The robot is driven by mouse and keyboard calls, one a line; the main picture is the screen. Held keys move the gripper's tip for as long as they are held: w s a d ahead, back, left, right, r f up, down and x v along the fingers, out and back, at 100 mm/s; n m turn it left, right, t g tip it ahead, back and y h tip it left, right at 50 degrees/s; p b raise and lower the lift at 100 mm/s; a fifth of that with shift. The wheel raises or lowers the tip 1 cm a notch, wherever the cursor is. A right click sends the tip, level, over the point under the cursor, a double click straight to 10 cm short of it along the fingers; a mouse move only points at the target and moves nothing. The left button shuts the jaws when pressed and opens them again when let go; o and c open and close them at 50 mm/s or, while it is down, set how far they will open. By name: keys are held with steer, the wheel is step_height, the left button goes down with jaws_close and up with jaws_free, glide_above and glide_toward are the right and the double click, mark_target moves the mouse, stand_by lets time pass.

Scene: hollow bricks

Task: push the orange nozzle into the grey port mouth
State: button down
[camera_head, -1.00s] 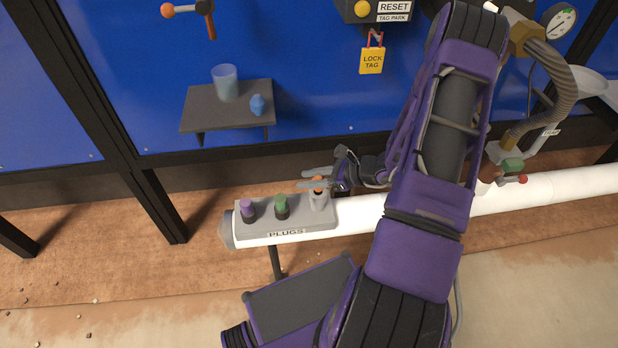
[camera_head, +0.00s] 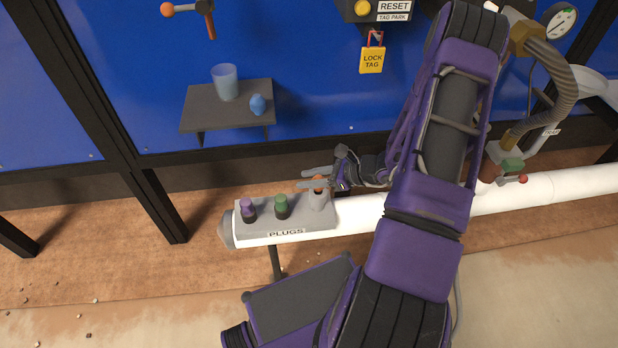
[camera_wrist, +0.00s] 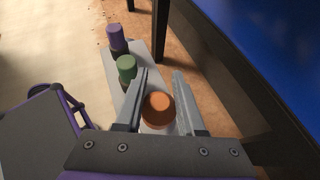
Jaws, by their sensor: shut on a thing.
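The orange nozzle (camera_head: 318,184) is at the right end of the grey plugs block, at a grey port (camera_head: 321,202) that rises from the block. In the wrist view the round orange top (camera_wrist: 158,108) shows between the two fingers. My gripper (camera_head: 318,178) is shut on the orange nozzle from the right, one finger on each side. The grey port mouth is mostly hidden by the nozzle and fingers, so I cannot tell how deep the nozzle sits.
A purple plug (camera_head: 248,209) and a green plug (camera_head: 281,206) stand on the block (camera_head: 300,222), left of the nozzle. The block rests on a white pipe (camera_head: 520,193). Behind is a shelf (camera_head: 205,108) with a cup (camera_head: 225,82) and a blue object (camera_head: 257,104).

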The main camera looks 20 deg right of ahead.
steer(key=shift+f, duration=1.3)
steer(key=shift+c, duration=2.2)
jaws_free()
steer(key=p+v, duration=0.2)
steer(key=v, duration=1.5)
steer(key=shift+d, duration=0.25)
steer(key=shift+a+r, duration=0.1)
